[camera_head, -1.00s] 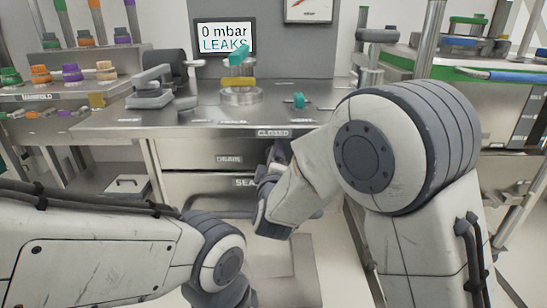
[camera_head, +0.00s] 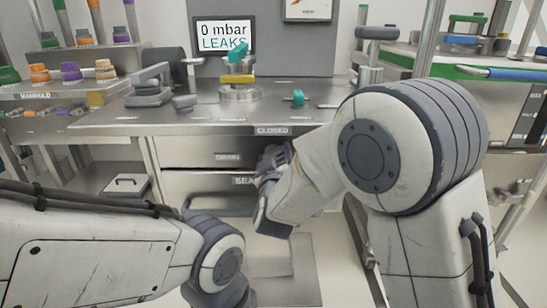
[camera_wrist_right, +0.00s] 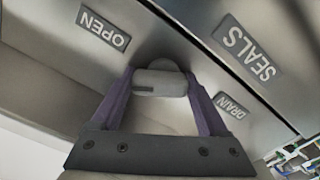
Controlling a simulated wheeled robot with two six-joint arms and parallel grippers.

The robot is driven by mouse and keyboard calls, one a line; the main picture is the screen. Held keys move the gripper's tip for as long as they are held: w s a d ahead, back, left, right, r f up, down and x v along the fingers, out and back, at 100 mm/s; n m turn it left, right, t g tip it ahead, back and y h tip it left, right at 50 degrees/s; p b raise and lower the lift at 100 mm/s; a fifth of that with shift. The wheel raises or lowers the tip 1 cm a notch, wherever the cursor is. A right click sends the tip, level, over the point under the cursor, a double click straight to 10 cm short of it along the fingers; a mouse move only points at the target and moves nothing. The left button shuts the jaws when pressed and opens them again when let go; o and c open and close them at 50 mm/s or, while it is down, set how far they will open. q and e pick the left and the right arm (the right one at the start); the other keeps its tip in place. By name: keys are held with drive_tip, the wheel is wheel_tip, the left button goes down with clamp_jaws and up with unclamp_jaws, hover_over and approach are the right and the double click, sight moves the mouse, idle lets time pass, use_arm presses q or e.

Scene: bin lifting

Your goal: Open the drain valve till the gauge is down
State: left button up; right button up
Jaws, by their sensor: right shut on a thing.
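My right gripper (camera_head: 272,160) is at the front of the bench, below the CLOSED plate (camera_head: 273,131) and beside the DRAIN label (camera_head: 229,157). In the right wrist view its two purple fingers are shut on a grey rounded handle (camera_wrist_right: 160,82), the drain valve's handle. The OPEN plate (camera_wrist_right: 104,27) shows at upper left there. In the head view the handle is hidden by the gripper. The gauge (camera_head: 308,8) is cut off at the top, so its needle cannot be read. My left arm enters from the left; its gripper is out of view.
A screen (camera_head: 225,36) reads 0 mbar LEAKS. A metal fitting with a yellow ring (camera_head: 238,80) and teal top stands on the bench (camera_head: 200,118). A small teal valve (camera_head: 298,97) is to its right. A side shelf (camera_head: 50,92) holds coloured caps.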

drive_tip(key=m+b, duration=0.1)
drive_tip(key=m, duration=0.2)
drive_tip(key=m+b, duration=0.1)
drive_tip(key=m, duration=0.1)
drive_tip(key=shift+f+m, duration=0.2)
drive_tip(key=shift+m, duration=0.2)
idle(0.4)
drive_tip(key=o, duration=1.2)
drive_tip(key=shift+o, duration=0.2)
drive_tip(key=shift+r, duration=0.1)
drive_tip(key=s+p, duration=0.2)
drive_tip(key=s, duration=0.8)
drive_tip(key=shift+s, duration=0.25)
drive_tip(key=shift+d, duration=0.1)
